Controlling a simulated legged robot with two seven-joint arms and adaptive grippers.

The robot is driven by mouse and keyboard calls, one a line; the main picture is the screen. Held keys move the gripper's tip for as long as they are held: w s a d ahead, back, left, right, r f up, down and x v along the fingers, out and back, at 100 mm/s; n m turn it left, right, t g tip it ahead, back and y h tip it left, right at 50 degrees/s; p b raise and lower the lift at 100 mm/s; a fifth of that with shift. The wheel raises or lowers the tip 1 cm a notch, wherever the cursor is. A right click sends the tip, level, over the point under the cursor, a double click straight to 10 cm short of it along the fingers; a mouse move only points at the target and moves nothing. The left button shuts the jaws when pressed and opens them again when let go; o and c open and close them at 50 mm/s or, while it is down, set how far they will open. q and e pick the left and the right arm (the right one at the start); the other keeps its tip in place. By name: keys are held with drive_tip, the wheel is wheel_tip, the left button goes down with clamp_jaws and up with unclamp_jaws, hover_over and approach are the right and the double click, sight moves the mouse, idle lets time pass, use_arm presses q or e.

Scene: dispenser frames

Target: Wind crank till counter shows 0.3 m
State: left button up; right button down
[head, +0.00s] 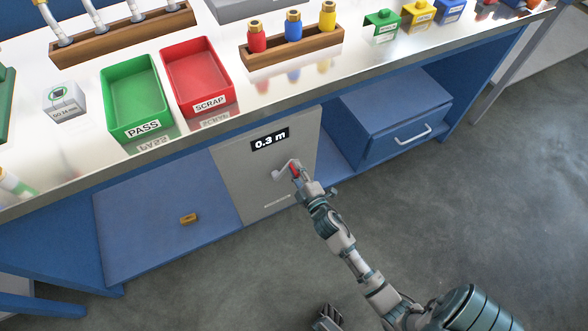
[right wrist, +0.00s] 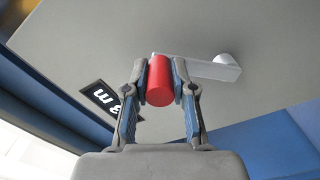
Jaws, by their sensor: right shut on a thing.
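The dispenser's grey front panel (head: 240,165) is below the bench top. Its black counter (head: 270,139) reads 0.3 m; it also shows partly, tilted, in the right wrist view (right wrist: 101,97). The white crank arm (head: 281,171) is on the panel under the counter. In the right wrist view the crank arm (right wrist: 205,68) runs right from the red knob (right wrist: 160,82) to its pivot. My right gripper (head: 296,177) is shut on the knob, a finger on each side (right wrist: 160,90). A dark part at the bottom edge seems to be my left gripper (head: 328,318); its fingers are unclear.
A blue drawer unit (head: 400,125) stands right of the panel. A small yellow-brown block (head: 188,219) lies on the blue shelf (head: 150,225) to the left. Above, the bench top holds a green PASS tray (head: 113,100) and a red SCRAP tray (head: 170,75).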

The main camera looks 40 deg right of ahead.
drive_tip(key=shift+f, duration=0.3)
drive_tip(key=c, duration=0.9)
unclamp_jaws()
drive_tip(key=shift+c, duration=0.2)
drive_tip(key=shift+r, duration=0.1)
drive_tip(key=shift+s, duration=0.15)
drive_tip(key=v, duration=1.1)
drive_tip(key=shift+s, duration=0.3)
drive_tip(key=shift+a, duration=0.15)
